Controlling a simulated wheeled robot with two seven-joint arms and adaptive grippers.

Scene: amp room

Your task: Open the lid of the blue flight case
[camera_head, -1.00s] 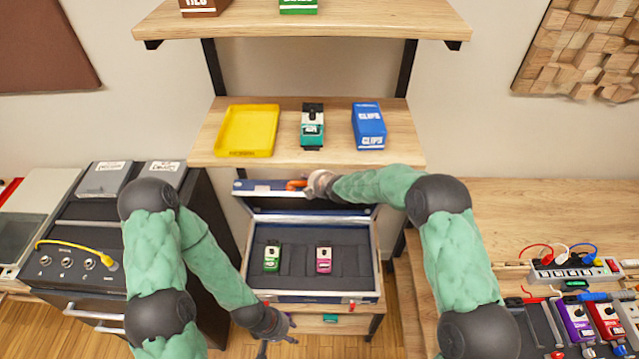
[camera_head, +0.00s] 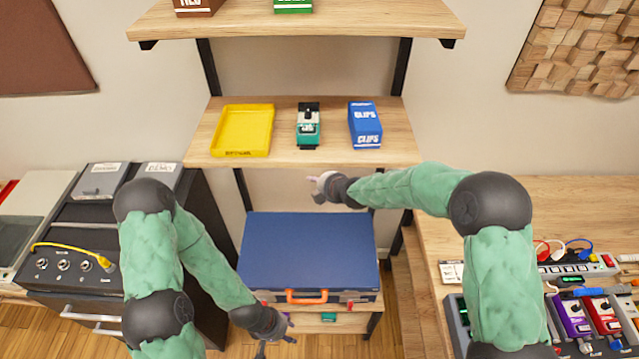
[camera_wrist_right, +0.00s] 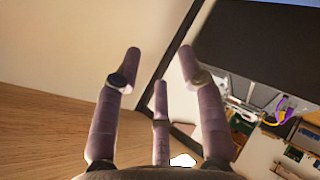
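The blue flight case (camera_head: 308,248) stands on the low wooden shelf in the head view, its flat blue lid down and closed. Its orange handle (camera_head: 306,297) is on the front side. My right gripper (camera_head: 316,188) is above and behind the case's back edge, apart from the lid. In the right wrist view my right gripper (camera_wrist_right: 160,75) has its fingers spread, with nothing between them. My left gripper (camera_head: 278,338) is low, in front of the case's front left corner, fingers apart and empty. The inside of the case is hidden by the lid.
The shelf above holds a yellow tray (camera_head: 242,130), a teal pedal (camera_head: 308,126) and a blue clips box (camera_head: 365,125). A dark amp cabinet (camera_head: 75,265) stands left. A wooden bench (camera_head: 540,205) with pedals and a power strip (camera_head: 580,265) is right.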

